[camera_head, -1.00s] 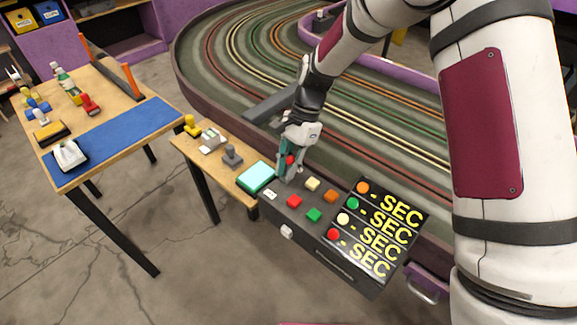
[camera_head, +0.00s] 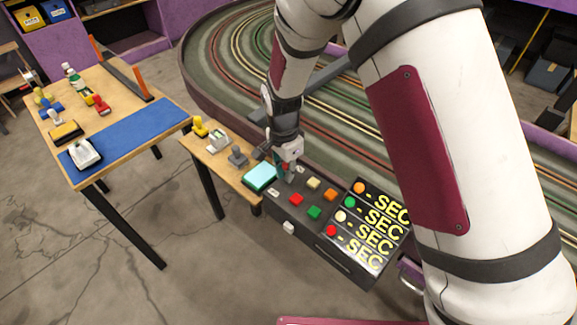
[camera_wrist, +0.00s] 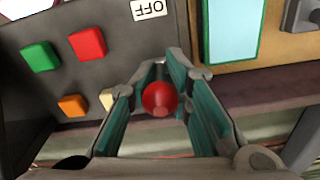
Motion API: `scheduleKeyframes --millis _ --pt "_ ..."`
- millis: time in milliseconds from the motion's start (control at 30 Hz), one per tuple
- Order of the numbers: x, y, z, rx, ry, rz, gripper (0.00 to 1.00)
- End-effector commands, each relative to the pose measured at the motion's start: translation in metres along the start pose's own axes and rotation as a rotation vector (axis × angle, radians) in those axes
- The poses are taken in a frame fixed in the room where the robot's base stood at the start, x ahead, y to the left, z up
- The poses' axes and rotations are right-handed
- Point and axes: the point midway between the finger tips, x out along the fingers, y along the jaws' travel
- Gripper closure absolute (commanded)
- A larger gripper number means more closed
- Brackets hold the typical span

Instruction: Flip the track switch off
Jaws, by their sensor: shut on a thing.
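The track switch (camera_wrist: 160,100) shows its round red knob between my fingers in the wrist view. It stands on the dark control box (camera_head: 337,262), at the box's far left corner. My gripper (camera_wrist: 165,76) is shut on the switch, with its teal-lined fingers on either side of the knob. The fingers hide most of the lever, so its exact tilt is unclear. A white OFF label (camera_wrist: 150,9) lies on the box face beyond the fingertips. In the head view my gripper (camera_head: 285,170) is low over that corner, partly hidden by its own wrist.
Red (camera_head: 296,199), green (camera_head: 314,212), orange (camera_head: 330,195) and cream (camera_head: 313,183) buttons sit close beside the switch. A cyan-topped pad (camera_head: 260,176) lies on the narrow wooden bench left of the box. The slot track (camera_head: 222,80) curves behind.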

Motion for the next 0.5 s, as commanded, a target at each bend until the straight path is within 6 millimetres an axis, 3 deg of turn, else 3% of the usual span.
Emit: scheduleKeyframes --millis 33,500 --pt "-0.01 -0.003 0.004 -0.007 0.043 -0.021 1.0" --pt "-0.007 -0.003 0.015 -0.004 0.327 -0.081 1.0"
